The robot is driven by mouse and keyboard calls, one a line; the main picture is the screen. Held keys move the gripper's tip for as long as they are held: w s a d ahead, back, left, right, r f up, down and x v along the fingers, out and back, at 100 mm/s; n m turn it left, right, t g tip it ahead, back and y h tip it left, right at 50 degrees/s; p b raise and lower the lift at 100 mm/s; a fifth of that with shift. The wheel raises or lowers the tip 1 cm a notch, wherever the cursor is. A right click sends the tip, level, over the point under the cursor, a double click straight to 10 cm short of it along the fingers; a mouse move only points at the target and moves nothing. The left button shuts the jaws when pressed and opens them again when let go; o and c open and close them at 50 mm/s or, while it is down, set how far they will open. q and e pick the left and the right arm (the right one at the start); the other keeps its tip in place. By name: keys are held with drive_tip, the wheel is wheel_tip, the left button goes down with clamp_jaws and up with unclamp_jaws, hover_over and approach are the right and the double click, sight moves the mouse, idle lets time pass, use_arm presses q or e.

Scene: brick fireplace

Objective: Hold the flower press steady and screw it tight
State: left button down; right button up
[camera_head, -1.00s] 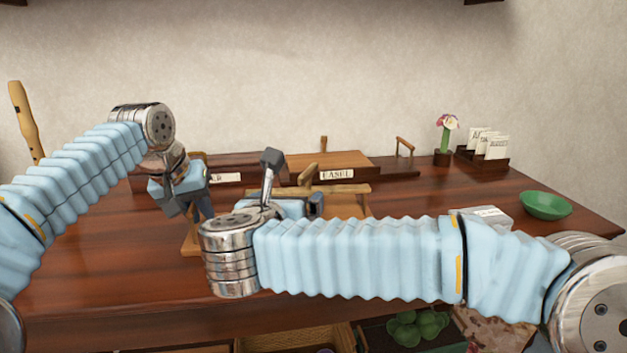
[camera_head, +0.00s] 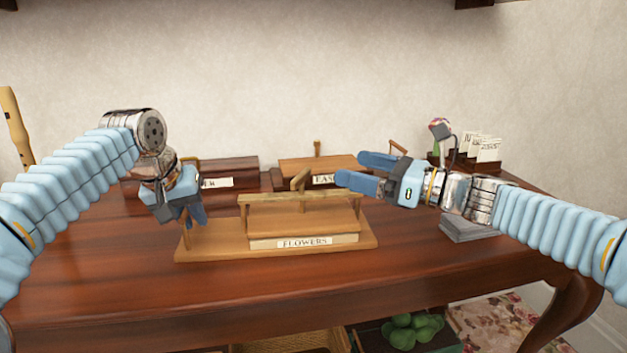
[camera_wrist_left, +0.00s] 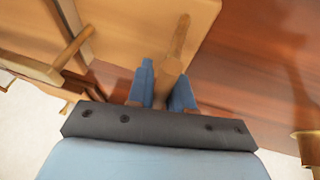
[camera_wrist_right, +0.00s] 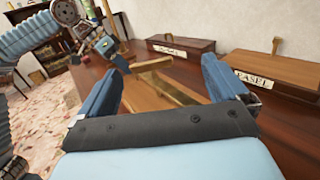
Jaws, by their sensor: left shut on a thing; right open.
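The wooden flower press (camera_head: 347,217), labelled FLOWERS, sits on the desk on a long flat base (camera_head: 215,243). My left gripper (camera_head: 197,214) is at the left end of the base. The left wrist view shows it shut on a wooden grip post (camera_wrist_left: 177,45). My right gripper (camera_head: 352,168) is open and empty, right of the handle and apart from it. The right wrist view shows the crossbar (camera_wrist_right: 155,66) beyond its open fingers.
Behind the press stand a box labelled EASEL (camera_head: 290,165) and another dark box (camera_head: 232,166) to its left. A grey block (camera_head: 465,230) lies below my right wrist. A card holder (camera_head: 487,163) stands at the back right. The desk front (camera_head: 150,275) is clear.

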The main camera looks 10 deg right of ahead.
sight(304, 178)
wheel_tip(304, 178, down, 3)
drive_tip(key=s+d+n+g, duration=0.1)
drive_tip(key=s+d+g, duration=0.1)
drive_tip(key=shift+n+y, duration=0.3)
drive_tip(key=shift+y, duration=0.2)
drive_tip(key=x, duration=1.1)
drive_tip(key=shift+w+a+f, duration=0.1)
drive_tip(key=shift+a+f, duration=0.05)
drive_tip(key=shift+a, duration=0.25)
drive_tip(key=c, duration=0.9)
drive_tip(key=shift+o, duration=0.2)
drive_tip(key=m+t, duration=0.1)
drive_tip(key=t+h, duration=0.1)
drive_tip(key=m+h, duration=0.1)
drive_tip(key=shift+s+a+m+t, duration=0.25)
drive_tip(key=shift+s+m+t, duration=0.05)
drive_tip(key=shift+t, duration=0.1)
drive_tip(key=shift+s+m+t+h, duration=0.1)
drive_tip(key=shift+m+t+h, duration=1)
drive_tip(key=shift+h, duration=0.5)
